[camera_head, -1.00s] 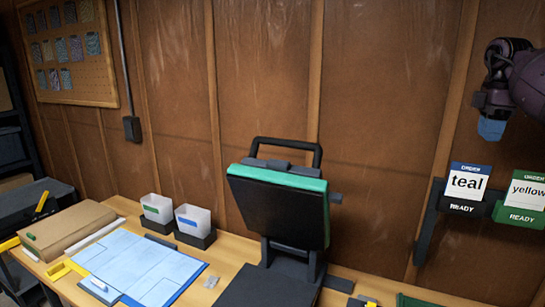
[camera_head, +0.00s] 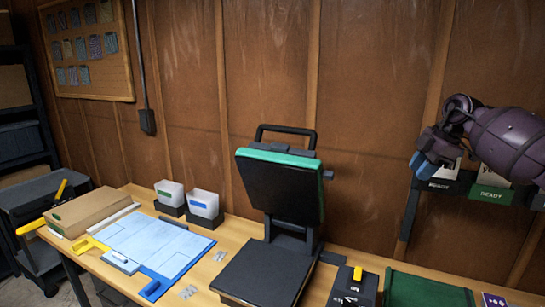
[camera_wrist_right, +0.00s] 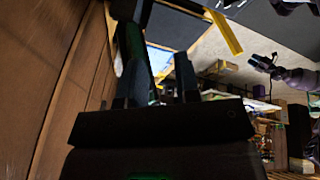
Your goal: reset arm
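My right arm comes in from the right in the head view. Its gripper (camera_head: 424,165), with blue fingertips, hangs in the air in front of the order cards on the wall rack (camera_head: 458,184). My left gripper is out of the head view. A purple-grey arm with a dark gripper (camera_wrist_right: 264,66), apparently my left one, shows small at the right of the wrist view; its finger state is too small to tell.
A raised heat press (camera_head: 280,185) with a teal edge stands mid-bench. Left of it are two white bins (camera_head: 203,204), a blue mat (camera_head: 160,248) and a cardboard box (camera_head: 92,211). A green mat (camera_head: 425,290) lies right. The wall stands close behind the gripper.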

